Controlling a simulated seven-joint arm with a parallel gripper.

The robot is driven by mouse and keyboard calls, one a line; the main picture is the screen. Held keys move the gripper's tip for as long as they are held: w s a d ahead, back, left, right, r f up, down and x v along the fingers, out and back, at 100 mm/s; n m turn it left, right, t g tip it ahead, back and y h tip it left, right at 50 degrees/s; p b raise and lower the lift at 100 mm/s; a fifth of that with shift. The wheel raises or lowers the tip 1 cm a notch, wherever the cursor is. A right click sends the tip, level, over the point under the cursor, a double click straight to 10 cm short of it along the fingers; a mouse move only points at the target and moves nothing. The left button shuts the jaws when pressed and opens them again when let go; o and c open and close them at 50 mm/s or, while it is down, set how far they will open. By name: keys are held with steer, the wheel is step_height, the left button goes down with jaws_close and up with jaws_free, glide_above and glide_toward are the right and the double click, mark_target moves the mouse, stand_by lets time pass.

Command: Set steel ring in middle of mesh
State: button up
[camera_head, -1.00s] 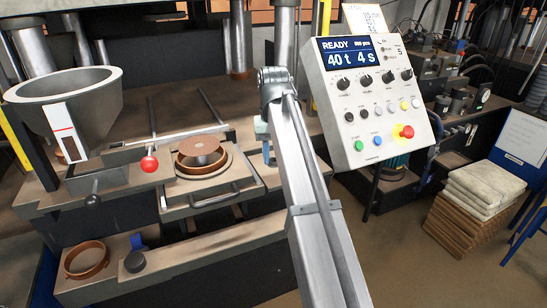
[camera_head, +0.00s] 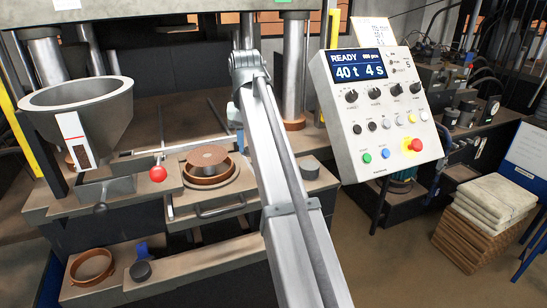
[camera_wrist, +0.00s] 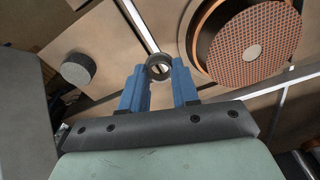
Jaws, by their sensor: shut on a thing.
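The mesh is a round orange-and-grey disc (camera_wrist: 252,48) with a pale round spot at its middle, at upper right in the wrist view. My gripper (camera_wrist: 159,72) has blue fingers shut on a small steel ring (camera_wrist: 159,66). The steel ring is held left of the mesh and apart from it. In the head view the fingertips and steel ring are hidden behind my arm.
A grey hopper (camera_head: 78,108) and a red knob (camera_head: 158,174) stand left of the mould. A dark cylinder (camera_head: 309,168) stands to its right. A spare brown ring (camera_head: 92,266) lies on the lower shelf. The control panel (camera_head: 378,110) is at right.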

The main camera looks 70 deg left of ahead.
steer(key=s+a+r+y, duration=0.1)
steer(key=s+a+r, duration=0.2)
steer(key=s+r, duration=0.65)
steer(key=shift+s+a+f, duration=0.1)
steer(key=shift+s+f, duration=0.1)
steer(key=shift+f, duration=0.85)
steer(key=shift+s+a+f, duration=0.1)
steer(key=shift+s+f, duration=0.05)
steer(key=shift+f, duration=0.9)
steer(key=shift+s+f, duration=0.2)
steer(key=shift+f, duration=0.85)
steer(key=shift+f, duration=1.4)
steer(key=o, duration=1)
steer(key=shift+c, duration=0.2)
steer(key=shift+r, duration=0.15)
step_height(320, 180, up, 13)
steer(key=d, duration=0.2)
steer(key=shift+d+r, duration=0.15)
steer(key=shift+d, duration=0.1)
